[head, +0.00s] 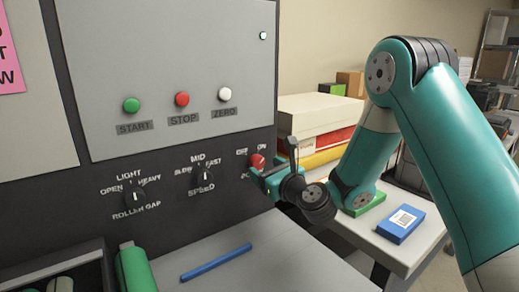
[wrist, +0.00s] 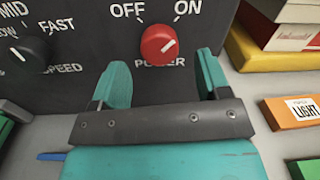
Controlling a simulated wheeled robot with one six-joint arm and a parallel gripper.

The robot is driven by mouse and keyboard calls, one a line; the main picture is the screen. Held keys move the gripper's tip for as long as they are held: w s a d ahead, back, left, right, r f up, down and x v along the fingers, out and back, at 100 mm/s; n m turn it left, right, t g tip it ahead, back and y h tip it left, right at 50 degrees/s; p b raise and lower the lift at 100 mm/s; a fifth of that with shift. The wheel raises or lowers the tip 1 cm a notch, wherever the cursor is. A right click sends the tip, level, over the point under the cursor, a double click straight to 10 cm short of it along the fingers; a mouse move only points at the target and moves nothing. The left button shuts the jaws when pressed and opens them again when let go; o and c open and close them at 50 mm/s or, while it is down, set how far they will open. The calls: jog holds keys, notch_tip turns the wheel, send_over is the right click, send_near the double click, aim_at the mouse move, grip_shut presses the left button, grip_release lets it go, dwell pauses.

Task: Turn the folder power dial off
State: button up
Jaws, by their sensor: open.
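The red power dial (wrist: 158,45) sits on the dark panel, with OFF printed at its upper left, ON at its upper right and POWER below. Its pale pointer mark slants up and right toward ON. It also shows in the head view (head: 257,161), partly behind my gripper. My gripper (wrist: 163,72) is open in front of and slightly below the dial. Its two teal fingers stand apart on either side of the dial, and nothing is between them. In the head view my gripper (head: 274,168) is close to the panel; I cannot tell whether it touches the dial.
The black speed knob (head: 205,175) and roller gap knob (head: 135,196) are left of the dial. Green, red and white buttons (head: 182,99) sit above. A blue rod (head: 215,263) lies on the ledge below. Boxes (head: 318,117) and a blue packet (head: 400,224) are on the right table.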

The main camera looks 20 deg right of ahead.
aim_at(259, 164)
jog(key=p+x, duration=0.2)
jog(key=shift+w+a+r+p, duration=0.1)
jog(key=shift+w+r+p, duration=0.1)
jog(key=shift+w+p, duration=0.2)
jog(key=shift+w+a+f, duration=0.1)
jog(key=shift+w+f, duration=0.15)
jog(key=shift+w, duration=0.15)
jog(key=shift+c, duration=0.5)
jog(key=c, duration=0.8)
jog(key=shift+c, duration=0.2)
